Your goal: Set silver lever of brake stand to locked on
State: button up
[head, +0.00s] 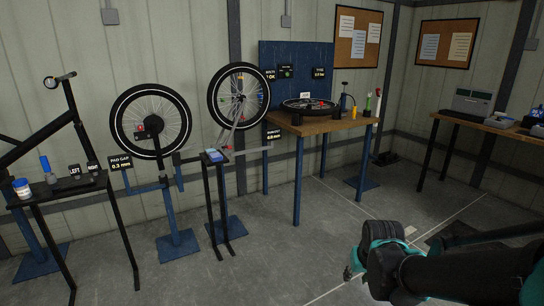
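The brake stand (167,195) is on the left, a blue post on a blue floor plate. It carries a black-tyred wheel (151,120) with a small dark and red part at the hub. A black sign (121,163) beside it reads "PAD GAP 0.3 mm". I cannot make out the silver lever or its position at this size. My gripper (352,268) is at the lower right, low over the floor and far from the stand. My arm's dark joint largely hides the fingers, so their opening cannot be told.
A black side table (68,186) with a jar and "LEFT" and "RIGHT" blocks stands at the far left. A narrow stand (216,168) holds a blue item near a second wheel (238,96). A wooden workbench (335,125) stands behind. The grey floor (290,260) in front is clear.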

aim_at(195, 144)
jog(key=i+l+u, duration=0.15)
jog(key=i+u, duration=0.25)
jog(key=i, duration=0.15)
jog(key=i+l+u, duration=0.4)
jog(key=i, duration=0.15)
jog(key=i+l+u, duration=0.85)
jog(key=i+l, duration=0.05)
jog(key=l, duration=0.1)
